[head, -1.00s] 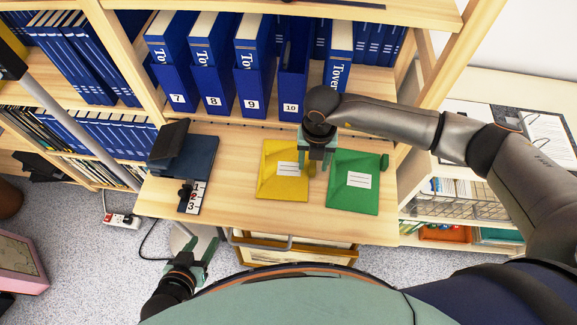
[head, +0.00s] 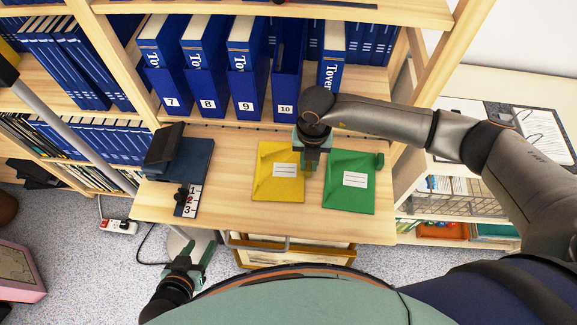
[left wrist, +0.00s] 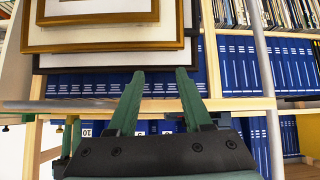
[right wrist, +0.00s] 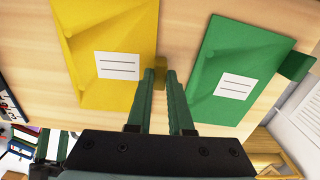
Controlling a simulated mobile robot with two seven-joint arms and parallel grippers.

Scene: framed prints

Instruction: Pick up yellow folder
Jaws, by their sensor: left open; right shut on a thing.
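The yellow folder (head: 277,172) lies on the wooden shelf top (head: 232,200), with a white lined label on it. It also shows in the right wrist view (right wrist: 105,35). My right gripper (head: 311,167) is low at the folder's right edge. In the right wrist view its fingers (right wrist: 160,76) are shut on the small yellow tab at that edge, which they partly hide. The folder still looks flat on the wood. My left gripper (head: 207,248) is open and empty, low in front of the shelf; it also shows in the left wrist view (left wrist: 160,76).
A green folder (head: 349,182) lies close to the right of my right gripper. A dark blue binder (head: 188,165) lies to the left. Blue numbered binders (head: 248,85) stand behind. Bare wood lies left of the yellow folder. Framed prints (left wrist: 98,35) are near my left gripper.

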